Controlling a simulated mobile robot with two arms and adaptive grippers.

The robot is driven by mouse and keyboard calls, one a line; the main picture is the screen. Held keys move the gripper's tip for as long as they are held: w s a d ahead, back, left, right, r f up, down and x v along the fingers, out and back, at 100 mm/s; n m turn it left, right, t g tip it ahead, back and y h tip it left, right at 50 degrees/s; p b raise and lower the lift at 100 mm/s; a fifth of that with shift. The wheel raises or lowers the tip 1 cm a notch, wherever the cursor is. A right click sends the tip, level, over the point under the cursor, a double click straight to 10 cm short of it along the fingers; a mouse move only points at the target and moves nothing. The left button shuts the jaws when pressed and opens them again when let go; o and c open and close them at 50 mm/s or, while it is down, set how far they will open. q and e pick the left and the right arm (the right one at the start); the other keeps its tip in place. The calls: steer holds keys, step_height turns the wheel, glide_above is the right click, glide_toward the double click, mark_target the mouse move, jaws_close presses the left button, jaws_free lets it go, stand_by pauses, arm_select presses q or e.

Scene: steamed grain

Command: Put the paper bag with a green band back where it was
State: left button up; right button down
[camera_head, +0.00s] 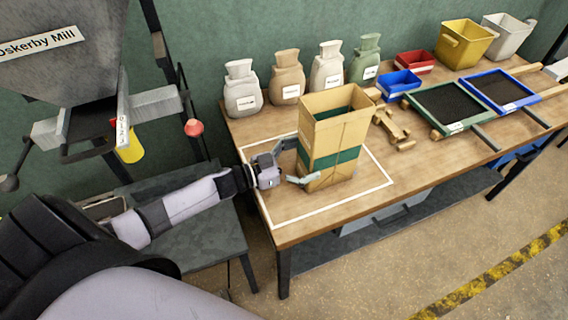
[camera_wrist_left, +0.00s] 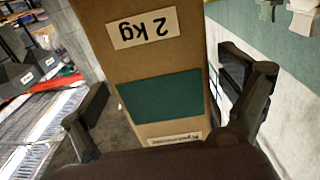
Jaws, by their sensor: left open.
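The paper bag with a green band (camera_head: 333,135) stands upright and open-topped inside the white outline (camera_head: 305,217) on the wooden table. My left gripper (camera_head: 297,163) is at the bag's left side, low, near the green band. Its fingers are open, one on either side of the bag. In the left wrist view the bag (camera_wrist_left: 150,65) shows upside down with a "2 kg" label, between the spread fingers of my left gripper (camera_wrist_left: 165,105). I cannot tell whether either finger touches the bag. My right gripper is not in view.
Several tied sacks (camera_head: 287,77) stand along the table's back edge. Wooden pieces (camera_head: 393,125) lie just right of the bag. Blue (camera_head: 398,84) and red (camera_head: 414,63) bins and framed sieves (camera_head: 449,107) are farther right. A mill (camera_head: 70,60) stands left. The outline's front part is clear.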

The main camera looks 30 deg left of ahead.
arm_select(q)
steer(key=b+v, duration=0.1)
steer(key=v, duration=0.7)
steer(key=shift+s, duration=0.25)
